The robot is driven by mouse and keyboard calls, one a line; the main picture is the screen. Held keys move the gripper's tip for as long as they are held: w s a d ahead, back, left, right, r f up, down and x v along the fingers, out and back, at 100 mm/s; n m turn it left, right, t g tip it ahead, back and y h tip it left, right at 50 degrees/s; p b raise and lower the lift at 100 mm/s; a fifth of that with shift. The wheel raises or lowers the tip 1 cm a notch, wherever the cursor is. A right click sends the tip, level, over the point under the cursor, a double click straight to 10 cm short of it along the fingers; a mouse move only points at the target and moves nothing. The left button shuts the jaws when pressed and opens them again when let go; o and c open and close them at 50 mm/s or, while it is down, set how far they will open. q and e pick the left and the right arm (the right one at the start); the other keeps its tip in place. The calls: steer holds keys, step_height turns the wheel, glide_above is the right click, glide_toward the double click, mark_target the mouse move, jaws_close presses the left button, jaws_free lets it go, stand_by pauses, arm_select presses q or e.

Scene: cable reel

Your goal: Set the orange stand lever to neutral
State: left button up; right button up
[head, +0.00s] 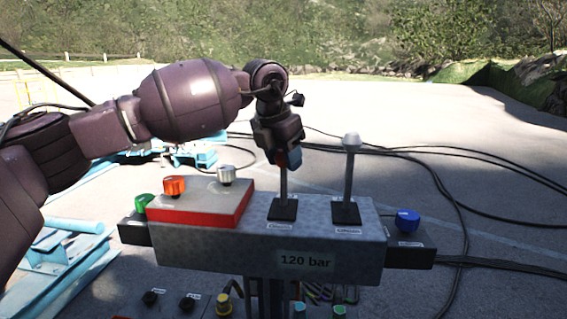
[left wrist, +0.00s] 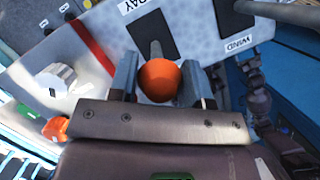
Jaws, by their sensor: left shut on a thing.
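The orange stand lever has a round orange knob (left wrist: 160,80) and a grey shaft (head: 283,186) rising from a black plate on the control box. In the head view the shaft looks close to upright, and the knob is mostly hidden by my gripper. My left gripper (head: 286,158) has come down over the top of this lever. In the left wrist view its two fingers stand on either side of the knob, shut on it.
A second lever with a white knob (head: 351,141) stands close to the right. A red-edged panel (head: 205,215) with orange and white knobs is on the left of the box. A blue knob (head: 408,219) is at the right. Black cables (head: 470,215) lie on the ground behind.

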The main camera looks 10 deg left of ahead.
arm_select(q)
steer(key=shift+s, duration=0.1)
steer(key=o, duration=1.3)
steer(key=shift+s+a, duration=0.1)
steer(key=shift+c, duration=0.2)
arm_select(e)
steer(key=shift+s+d+f, duration=0.1)
steer(key=shift+s+f, duration=0.15)
steer(key=shift+s, duration=0.5)
steer(key=shift+w, duration=0.1)
arm_select(q)
steer(key=shift+r, duration=0.2)
steer(key=v, duration=1)
steer(key=shift+r+b, duration=0.2)
steer(key=shift+b, duration=0.2)
arm_select(e)
steer(key=shift+f, duration=0.55)
